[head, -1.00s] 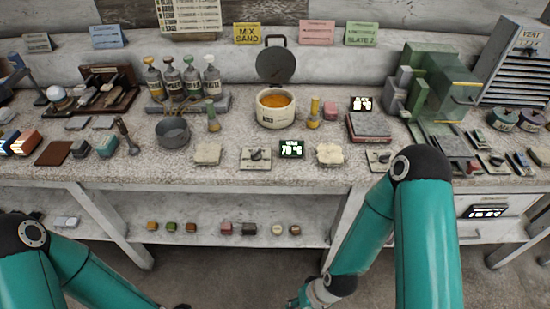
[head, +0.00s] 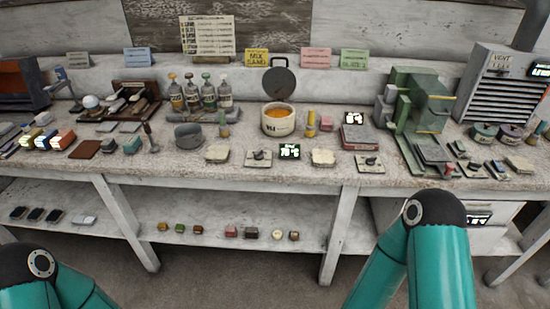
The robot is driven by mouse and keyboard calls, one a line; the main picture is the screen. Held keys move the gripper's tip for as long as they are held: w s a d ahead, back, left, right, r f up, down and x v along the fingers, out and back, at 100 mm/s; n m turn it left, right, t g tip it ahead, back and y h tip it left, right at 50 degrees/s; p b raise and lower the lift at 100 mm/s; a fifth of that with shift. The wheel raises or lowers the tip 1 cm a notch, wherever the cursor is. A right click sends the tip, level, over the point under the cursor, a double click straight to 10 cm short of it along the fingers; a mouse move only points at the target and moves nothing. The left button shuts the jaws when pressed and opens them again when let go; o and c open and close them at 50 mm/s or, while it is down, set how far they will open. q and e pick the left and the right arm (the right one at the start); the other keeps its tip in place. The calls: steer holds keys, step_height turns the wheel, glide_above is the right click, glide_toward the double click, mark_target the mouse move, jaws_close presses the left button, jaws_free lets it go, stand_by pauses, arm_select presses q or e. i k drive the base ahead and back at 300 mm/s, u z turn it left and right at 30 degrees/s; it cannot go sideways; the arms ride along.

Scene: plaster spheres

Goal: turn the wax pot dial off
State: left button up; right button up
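The wax pot (head: 278,122) is a cream pot with orange wax inside, standing on the bench. A round dark grey lid (head: 279,84) stands upright behind it. In front of it is a pale plate with a dark knob (head: 258,155), beside a small green-lit display (head: 290,151). The display's digits look like 70, but are small. A second plate with a dark knob (head: 370,161) lies farther right, in front of a grey-topped red box. Which way either knob points is too small to tell. Both my grippers are out of view; only teal arm links show at the lower corners.
The cluttered bench (head: 200,178) has pale lumps (head: 217,153) and (head: 322,157) on either side of the dial and display. A grey pan (head: 188,137), bottles (head: 208,95) and a green machine (head: 415,100) stand around. The lower shelf (head: 205,242) holds small blocks. Floor shows in front.

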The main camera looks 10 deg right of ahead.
mark_target(259, 156)
steer(key=u, duration=0.2)
steer(key=i, duration=0.85)
steer(key=z, duration=0.1)
